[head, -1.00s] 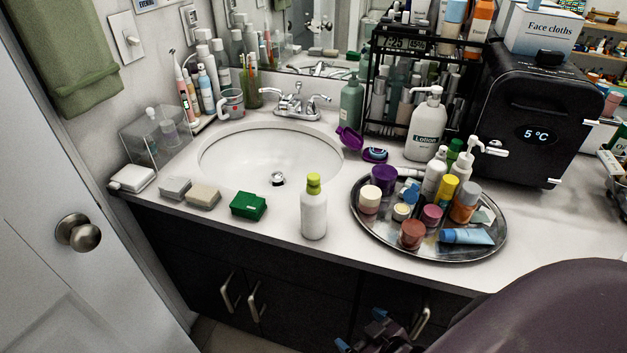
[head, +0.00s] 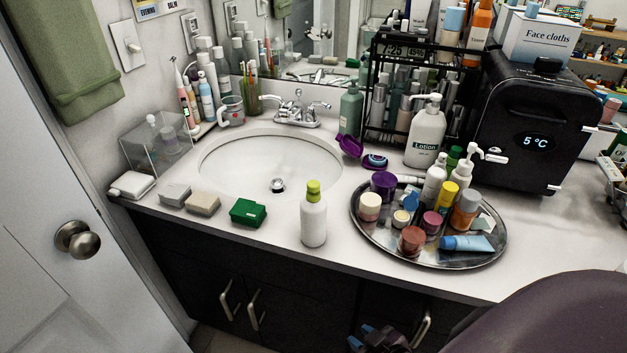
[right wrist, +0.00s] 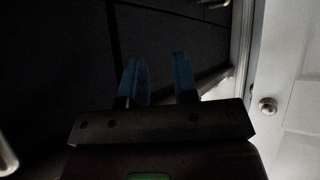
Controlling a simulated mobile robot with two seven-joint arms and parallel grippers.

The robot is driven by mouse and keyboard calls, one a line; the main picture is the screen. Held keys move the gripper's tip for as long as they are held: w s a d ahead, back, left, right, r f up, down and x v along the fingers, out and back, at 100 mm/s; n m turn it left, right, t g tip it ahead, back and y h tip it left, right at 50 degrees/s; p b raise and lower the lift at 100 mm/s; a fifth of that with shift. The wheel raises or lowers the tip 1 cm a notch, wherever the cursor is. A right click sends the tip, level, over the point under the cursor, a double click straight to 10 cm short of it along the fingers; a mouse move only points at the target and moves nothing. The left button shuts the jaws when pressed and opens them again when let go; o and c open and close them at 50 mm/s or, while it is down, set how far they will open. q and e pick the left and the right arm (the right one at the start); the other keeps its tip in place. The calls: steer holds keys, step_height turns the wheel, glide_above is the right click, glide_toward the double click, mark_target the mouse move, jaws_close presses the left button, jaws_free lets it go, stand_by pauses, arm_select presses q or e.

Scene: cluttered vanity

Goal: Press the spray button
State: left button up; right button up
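A white bottle with a yellow-green top (head: 313,215) stands upright near the counter's front edge, left of the round tray. I cannot make out a separate spray button on its top. My right gripper (head: 372,340) is low at the bottom of the head view, below the counter edge and in front of the dark cabinet, well apart from the bottle. In the right wrist view its two blue fingers (right wrist: 160,75) are spread with nothing between them. My left gripper is not in view.
A round tray (head: 380,245) crowded with jars and tubes stands right of the bottle. A green box (head: 248,212) and soap bars lie to its left. The sink (head: 240,165) is behind. A lotion pump bottle (head: 426,135) and a black cooler (head: 535,110) stand at the back right.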

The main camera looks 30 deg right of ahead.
jaws_close()
stand_by(1.0)
